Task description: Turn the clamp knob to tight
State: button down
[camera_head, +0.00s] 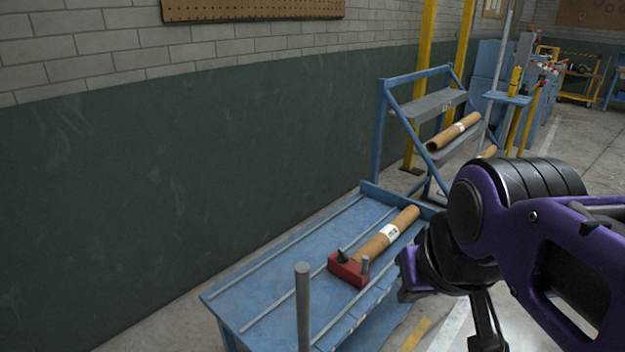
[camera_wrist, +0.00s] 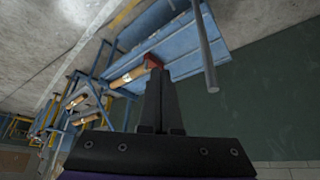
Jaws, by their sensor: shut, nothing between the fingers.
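A red clamp block (camera_head: 348,270) sits on the blue bench (camera_head: 265,278), at the near end of a brown cardboard tube with a white label (camera_head: 388,235). A small dark knob (camera_head: 343,256) stands on its top, and a short grey post rises beside it. I cannot read how the knob is set. In the wrist view the red clamp (camera_wrist: 153,61) shows just beyond the fingertips, partly hidden by them. My gripper (camera_wrist: 160,72) is shut and empty, its two black fingers together. It looks apart from the clamp; the distance is unclear.
A grey upright post (camera_head: 303,305) stands at the bench's near side. A blue rack (camera_head: 380,130) with more tubes (camera_head: 453,132) stands behind the bench. A dark green and brick wall runs along the left. The bench left of the clamp is clear.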

aim_at(342, 258)
jog(key=k, duration=0.2)
jog(key=k+u, duration=0.4)
jog(key=u, duration=0.25)
jog(key=l+u, duration=0.1)
jog(key=u, duration=1.1)
jog(key=k+l, duration=0.1)
jog(key=l, duration=1.35)
jog(key=k+l, duration=0.15)
jog(key=l, duration=1.25)
jog(key=j, duration=0.15)
